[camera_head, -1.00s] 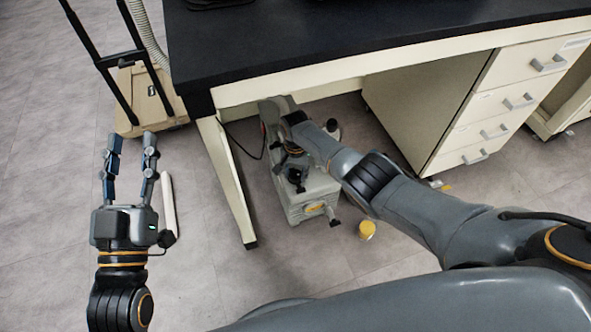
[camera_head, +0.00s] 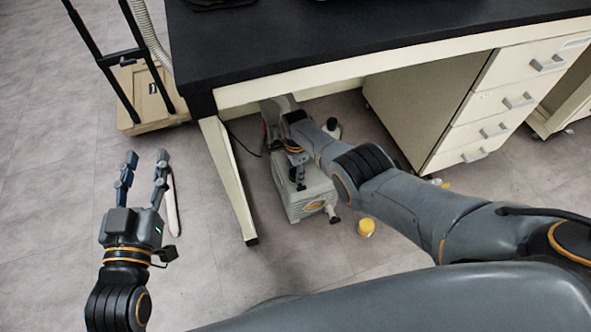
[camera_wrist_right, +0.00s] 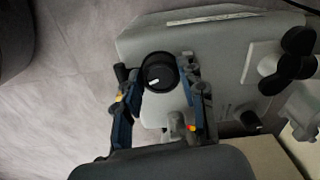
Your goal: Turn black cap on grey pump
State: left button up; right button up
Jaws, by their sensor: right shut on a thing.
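The grey pump (camera_head: 313,196) stands on the floor under the black-topped bench, and my right arm covers part of it in the head view. Its round black cap (camera_wrist_right: 160,72) shows in the right wrist view, on the pump's light grey top (camera_wrist_right: 215,38). My right gripper (camera_wrist_right: 158,80) is shut on the black cap, with one blue finger on each side of it. In the head view the right gripper (camera_head: 298,180) is over the pump, and the cap is hidden there. My left gripper (camera_head: 146,160) is open and empty above the floor, left of the bench leg.
The bench (camera_head: 300,45) overhangs the pump, with its leg (camera_head: 229,180) to the left and a drawer cabinet (camera_head: 470,120) to the right. A yellow cap (camera_head: 366,227) lies on the floor. A wheeled cart (camera_head: 150,97) stands at the back left.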

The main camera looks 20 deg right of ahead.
jog(key=shift+d+m, duration=0.1)
jog(key=shift+m, duration=0.3)
jog(key=o, duration=1.1)
jog(key=shift+o, duration=0.2)
jog(key=shift+r, duration=0.1)
jog(key=shift+w+r, duration=0.1)
jog(key=shift+r, duration=0.7)
notch_tip(320, 180, up, 10)
jog(key=shift+r, duration=0.15)
